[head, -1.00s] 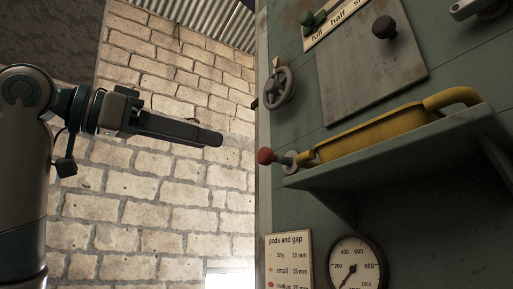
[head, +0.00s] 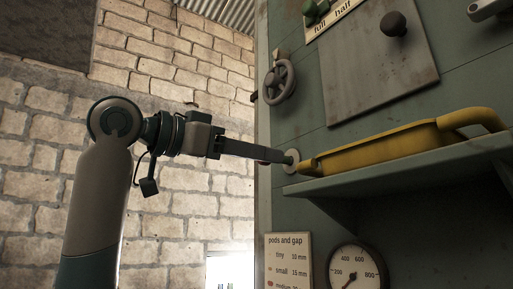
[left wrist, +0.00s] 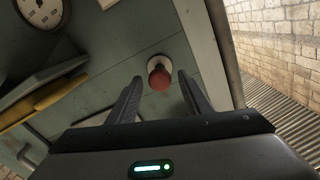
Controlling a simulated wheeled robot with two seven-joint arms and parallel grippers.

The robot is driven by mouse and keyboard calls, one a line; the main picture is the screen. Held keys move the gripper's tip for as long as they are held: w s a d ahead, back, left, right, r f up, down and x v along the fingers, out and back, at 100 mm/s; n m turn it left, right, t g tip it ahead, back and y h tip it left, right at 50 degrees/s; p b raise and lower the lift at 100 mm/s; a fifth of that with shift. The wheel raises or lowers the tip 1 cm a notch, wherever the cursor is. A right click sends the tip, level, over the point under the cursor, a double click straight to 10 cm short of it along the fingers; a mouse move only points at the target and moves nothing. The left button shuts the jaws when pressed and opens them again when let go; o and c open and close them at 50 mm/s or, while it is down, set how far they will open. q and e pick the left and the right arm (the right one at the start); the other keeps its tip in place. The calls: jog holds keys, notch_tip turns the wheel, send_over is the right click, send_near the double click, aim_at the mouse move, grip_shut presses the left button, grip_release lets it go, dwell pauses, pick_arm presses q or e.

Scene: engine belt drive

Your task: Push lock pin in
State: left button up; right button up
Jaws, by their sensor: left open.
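The lock pin's red round knob (left wrist: 160,78) shows in the left wrist view, in front of a pale round collar (left wrist: 160,62) on the green panel. My left gripper (head: 287,158) reaches in from the left to the collar. In the left wrist view my left gripper (left wrist: 159,77) is open, one finger on each side of the knob, with gaps visible. I cannot tell whether it touches the knob. My right gripper is not in view.
A yellow handle-like part (head: 385,145) lies along the green shelf (head: 410,162), right of the collar. A grey handwheel (head: 279,80) is above. A gauge (head: 356,268) and a "pods and gap" sign (head: 289,262) are below. Left of the panel is a brick wall (head: 190,210).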

pick_arm(q)
jog(key=shift+c, duration=0.6)
grip_shut()
jog(key=p+x, duration=0.1)
jog(key=x, duration=0.2)
jog(key=shift+w+d+r, duration=0.1)
jog(key=shift+d, duration=0.1)
grip_release()
jog(key=shift+d, duration=0.1)
jog(key=shift+o, duration=0.6)
jog(key=shift+w+d, duration=0.15)
